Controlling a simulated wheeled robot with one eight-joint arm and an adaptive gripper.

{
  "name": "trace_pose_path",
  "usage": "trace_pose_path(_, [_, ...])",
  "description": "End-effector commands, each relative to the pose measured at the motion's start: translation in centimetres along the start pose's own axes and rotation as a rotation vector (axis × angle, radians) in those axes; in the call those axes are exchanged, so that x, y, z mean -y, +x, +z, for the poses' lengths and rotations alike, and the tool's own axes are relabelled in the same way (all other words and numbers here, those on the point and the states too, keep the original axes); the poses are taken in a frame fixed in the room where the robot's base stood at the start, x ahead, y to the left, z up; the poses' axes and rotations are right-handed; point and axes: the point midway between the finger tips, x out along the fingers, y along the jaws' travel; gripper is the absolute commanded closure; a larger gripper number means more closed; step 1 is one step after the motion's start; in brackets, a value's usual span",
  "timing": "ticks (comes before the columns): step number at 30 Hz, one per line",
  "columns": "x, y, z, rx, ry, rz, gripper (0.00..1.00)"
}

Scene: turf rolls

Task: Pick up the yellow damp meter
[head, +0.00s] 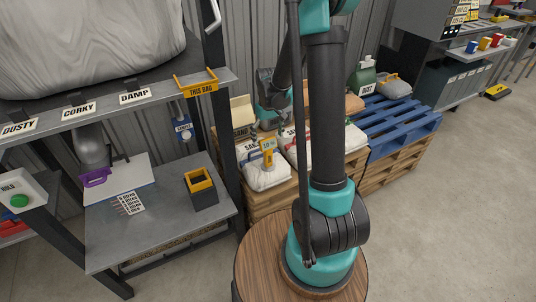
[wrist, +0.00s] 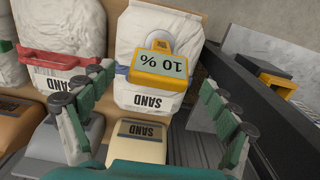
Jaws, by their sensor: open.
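The yellow damp meter (wrist: 158,65), with a pale display reading 10 %, rests on a white sand bag marked SAND (wrist: 150,99). In the head view my arm hides part of the area around the gripper.
Another white sand bag with a red band (wrist: 62,62) lies left of the meter's bag. A dark metal bench post (wrist: 240,88) stands close on the right. Blue pallets (head: 395,120) and a green jug (head: 365,77) are farther right in the head view.

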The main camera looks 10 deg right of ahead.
Motion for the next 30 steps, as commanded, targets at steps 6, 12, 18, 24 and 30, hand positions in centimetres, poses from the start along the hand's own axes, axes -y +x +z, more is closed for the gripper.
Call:
trace_pose_path(6, [0.0, 1.8, -0.1, 0.0, 0.0, 0.0, 0.12])
trace_pose_path(12, [0.0, 1.8, -0.1, 0.0, 0.0, 0.0, 0.12])
trace_pose_path(18, [0.0, 1.8, -0.1, 0.0, 0.0, 0.0, 0.33])
trace_pose_path(24, [0.0, 1.8, -0.1, 0.0, 0.0, 0.0, 0.58])
trace_pose_path(30, [0.0, 1.8, -0.1, 0.0, 0.0, 0.0, 0.83])
